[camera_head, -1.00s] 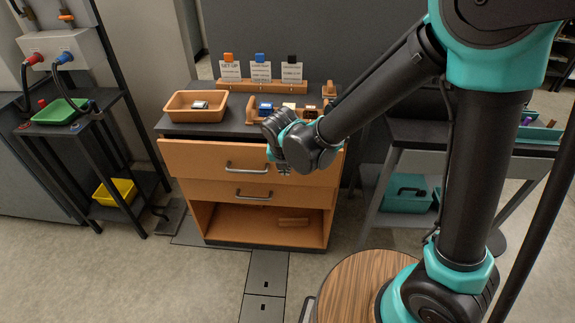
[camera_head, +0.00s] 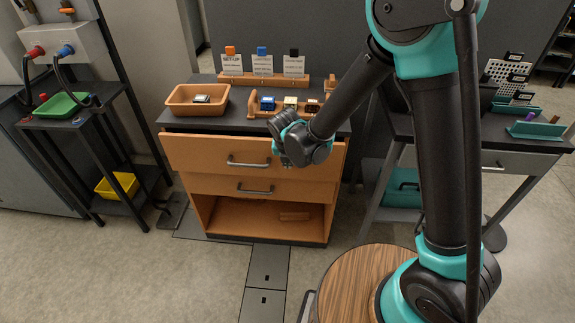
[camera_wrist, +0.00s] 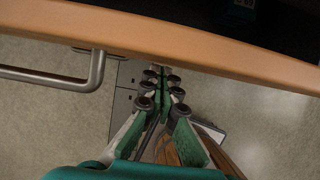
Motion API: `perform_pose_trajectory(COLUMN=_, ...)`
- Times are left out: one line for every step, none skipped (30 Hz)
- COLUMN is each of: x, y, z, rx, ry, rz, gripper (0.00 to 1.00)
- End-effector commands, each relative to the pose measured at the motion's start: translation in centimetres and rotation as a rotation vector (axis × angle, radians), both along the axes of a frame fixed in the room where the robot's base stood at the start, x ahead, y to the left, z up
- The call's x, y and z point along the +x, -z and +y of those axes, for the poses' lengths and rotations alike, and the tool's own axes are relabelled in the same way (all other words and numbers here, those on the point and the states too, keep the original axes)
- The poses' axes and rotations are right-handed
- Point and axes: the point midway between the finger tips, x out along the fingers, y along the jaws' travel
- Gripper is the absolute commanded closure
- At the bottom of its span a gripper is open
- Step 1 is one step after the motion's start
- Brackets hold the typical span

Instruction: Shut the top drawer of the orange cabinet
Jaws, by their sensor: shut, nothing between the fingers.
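The orange cabinet (camera_head: 205,215) stands in the middle of the head view. Its top drawer (camera_head: 205,154) juts out a little past the drawer below, so it is partly open. In the wrist view its orange front edge (camera_wrist: 200,45) crosses the picture, with a dark area behind it. The bar handle (camera_head: 248,163) is left of my gripper, and also shows in the wrist view (camera_wrist: 60,80). My gripper (camera_wrist: 161,75) is shut and empty, its tips close to the right part of the drawer front. Whether they touch it is unclear.
On the cabinet top are an orange tray (camera_head: 171,108), a block holder (camera_head: 252,113) and a rack with cards (camera_head: 285,84). A dark side stand (camera_head: 75,125) is at left, a grey workbench (camera_head: 510,158) at right. The lower shelf (camera_head: 240,222) is open.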

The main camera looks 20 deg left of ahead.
Motion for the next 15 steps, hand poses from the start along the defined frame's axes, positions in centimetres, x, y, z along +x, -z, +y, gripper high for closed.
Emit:
perform_pose_trajectory(x=0.0, y=0.0, z=0.0, rx=0.0, ry=0.0, rz=0.0, gripper=1.0)
perform_pose_trajectory(x=0.0, y=0.0, z=0.0, rx=0.0, ry=0.0, rz=0.0, gripper=1.0)
perform_pose_trajectory(x=0.0, y=0.0, z=0.0, rx=0.0, ry=0.0, rz=0.0, gripper=1.0)
perform_pose_trajectory(x=0.0, y=0.0, z=0.0, rx=0.0, ry=0.0, rz=0.0, gripper=1.0)
perform_pose_trajectory(x=0.0, y=0.0, z=0.0, rx=0.0, ry=0.0, rz=0.0, gripper=1.0)
perform_pose_trajectory(x=0.2, y=0.0, z=0.0, rx=0.0, ry=0.0, rz=0.0, gripper=1.0)
perform_pose_trajectory(x=0.4, y=0.0, z=0.1, rx=0.0, ry=0.001, rz=0.0, gripper=1.0)
perform_pose_trajectory(x=0.7, y=0.0, z=0.2, rx=-0.001, ry=0.001, rz=0.0, gripper=1.0)
perform_pose_trajectory(x=1.3, y=0.0, z=0.3, rx=-0.001, ry=0.001, rz=0.0, gripper=1.0)
perform_pose_trajectory(x=1.8, y=0.0, z=0.4, rx=0.0, ry=0.002, rz=0.0, gripper=1.0)
perform_pose_trajectory(x=2.3, y=0.0, z=0.5, rx=0.0, ry=0.003, rz=0.0, gripper=1.0)
perform_pose_trajectory(x=3.0, y=0.0, z=0.7, rx=0.0, ry=0.003, rz=0.0, gripper=1.0)
perform_pose_trajectory(x=3.5, y=0.0, z=0.8, rx=0.0, ry=0.003, rz=0.0, gripper=1.0)
perform_pose_trajectory(x=4.0, y=0.0, z=0.9, rx=0.0, ry=0.003, rz=0.0, gripper=1.0)
perform_pose_trajectory(x=4.4, y=0.0, z=1.0, rx=0.0, ry=0.003, rz=0.0, gripper=1.0)
